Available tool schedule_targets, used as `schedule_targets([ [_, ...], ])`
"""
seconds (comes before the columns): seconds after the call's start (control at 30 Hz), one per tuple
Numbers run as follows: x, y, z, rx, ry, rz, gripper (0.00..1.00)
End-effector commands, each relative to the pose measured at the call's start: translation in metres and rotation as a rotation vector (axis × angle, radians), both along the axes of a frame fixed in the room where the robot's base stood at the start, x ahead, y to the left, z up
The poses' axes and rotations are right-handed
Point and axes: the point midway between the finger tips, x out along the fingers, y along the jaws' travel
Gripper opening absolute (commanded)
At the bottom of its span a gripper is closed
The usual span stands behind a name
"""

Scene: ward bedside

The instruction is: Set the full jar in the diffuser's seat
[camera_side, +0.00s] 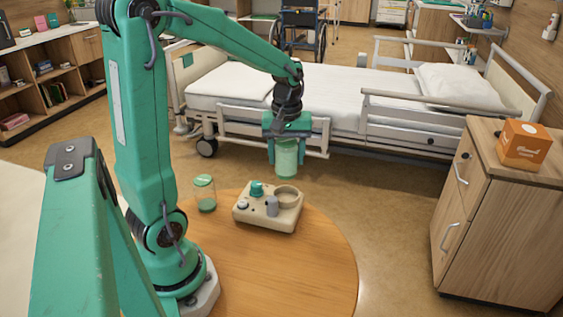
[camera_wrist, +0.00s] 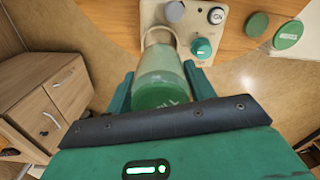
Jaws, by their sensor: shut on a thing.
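My gripper (camera_side: 293,150) is shut on a jar with pale green contents (camera_side: 286,160), held upright in the air. In the wrist view the jar (camera_wrist: 162,72) is between my fingers, its green lid (camera_wrist: 160,95) toward the camera. The cream diffuser (camera_side: 262,218) stands on the round table. Its ring-shaped seat (camera_side: 286,189) is empty, below the jar in the side view. In the wrist view the seat's rim (camera_wrist: 157,31) shows just past the jar's far end, partly hidden by it. I cannot tell the exact gap or alignment.
The diffuser's top also has a teal knob (camera_side: 256,188) and a grey post (camera_side: 272,206). The table's front right is clear. A bedside cabinet (camera_side: 500,220) stands right.

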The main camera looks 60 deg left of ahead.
Motion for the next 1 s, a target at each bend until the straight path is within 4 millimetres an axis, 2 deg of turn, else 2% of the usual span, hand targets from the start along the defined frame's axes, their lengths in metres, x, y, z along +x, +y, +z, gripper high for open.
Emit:
schedule_targets([
  [1.0,0.000,0.000,-0.066,0.000,0.000,0.000,0.23],
])
